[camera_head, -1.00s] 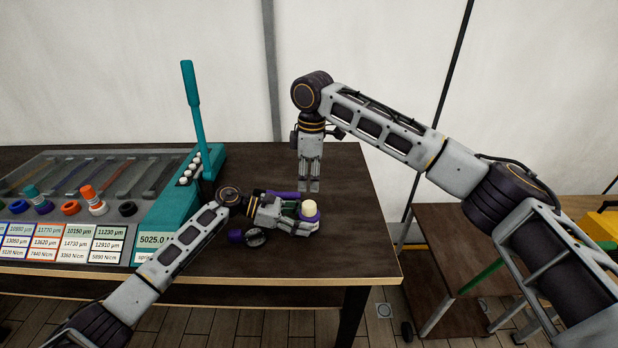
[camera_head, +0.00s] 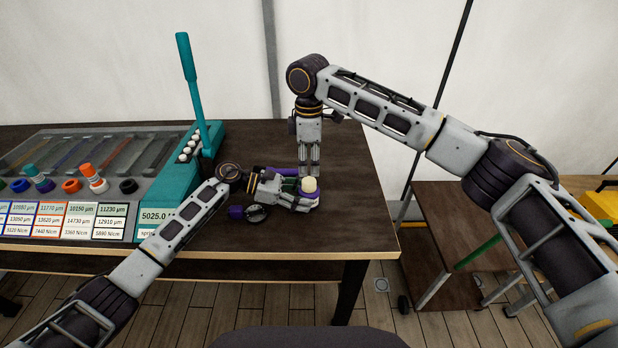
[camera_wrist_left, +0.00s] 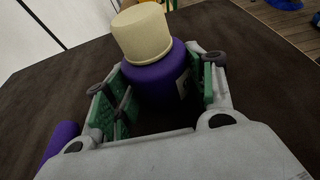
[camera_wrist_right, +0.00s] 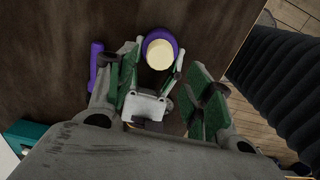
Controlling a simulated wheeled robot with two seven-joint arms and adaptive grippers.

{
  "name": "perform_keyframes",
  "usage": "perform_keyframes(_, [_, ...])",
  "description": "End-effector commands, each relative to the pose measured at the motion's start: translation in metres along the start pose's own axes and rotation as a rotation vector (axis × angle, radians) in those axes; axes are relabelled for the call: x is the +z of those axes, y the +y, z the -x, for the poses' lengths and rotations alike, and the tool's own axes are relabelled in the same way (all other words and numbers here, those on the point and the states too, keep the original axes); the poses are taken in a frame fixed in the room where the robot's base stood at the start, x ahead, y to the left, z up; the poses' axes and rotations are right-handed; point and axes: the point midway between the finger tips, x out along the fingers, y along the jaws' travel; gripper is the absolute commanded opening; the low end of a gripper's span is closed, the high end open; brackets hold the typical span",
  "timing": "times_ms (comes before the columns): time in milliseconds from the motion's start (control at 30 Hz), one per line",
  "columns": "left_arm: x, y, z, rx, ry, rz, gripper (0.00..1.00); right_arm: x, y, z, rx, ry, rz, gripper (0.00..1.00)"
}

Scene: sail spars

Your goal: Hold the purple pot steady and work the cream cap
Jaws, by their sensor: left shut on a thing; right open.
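The purple pot (camera_wrist_left: 155,82) stands upright on the dark table, with the round cream cap (camera_wrist_left: 142,32) on top. My left gripper (camera_wrist_left: 165,95) is shut on the pot from the side, its green pads against the pot's sides. In the head view the cap (camera_head: 309,184) shows above the left gripper, and most of the pot is hidden by the fingers. My right gripper (camera_head: 309,174) points down just above and behind the cap. In the right wrist view its green-padded fingers (camera_wrist_right: 162,90) are open and apart, with the cap (camera_wrist_right: 159,54) seen from above.
A teal press with a long lever (camera_head: 190,85) and a grey rack (camera_head: 100,155) of spars stand at left. Small coloured pots and a label board (camera_head: 62,218) are in front. Loose purple pieces (camera_head: 236,212) lie by the left gripper. The table's right side is clear.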

Motion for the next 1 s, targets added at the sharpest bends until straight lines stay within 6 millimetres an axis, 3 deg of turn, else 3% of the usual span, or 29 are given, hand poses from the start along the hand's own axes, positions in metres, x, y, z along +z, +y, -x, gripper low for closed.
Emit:
perform_keyframes(33, [-0.01, -0.003, -0.002, -0.006, 0.013, 0.011, 0.02, 0.0, 0.0, -0.005, -0.001, 0.0, 0.0, 0.52])
perform_keyframes(767, [-0.01, -0.003, -0.002, -0.006, 0.012, 0.01, 0.02, 0.001, 0.0, -0.071, -0.001, 0.0, -0.001, 0.52])
perform_keyframes(1000, [-0.009, -0.003, -0.002, -0.006, 0.012, 0.01, 0.02, 0.0, 0.0, -0.069, 0.0, 0.0, -0.001, 0.21])
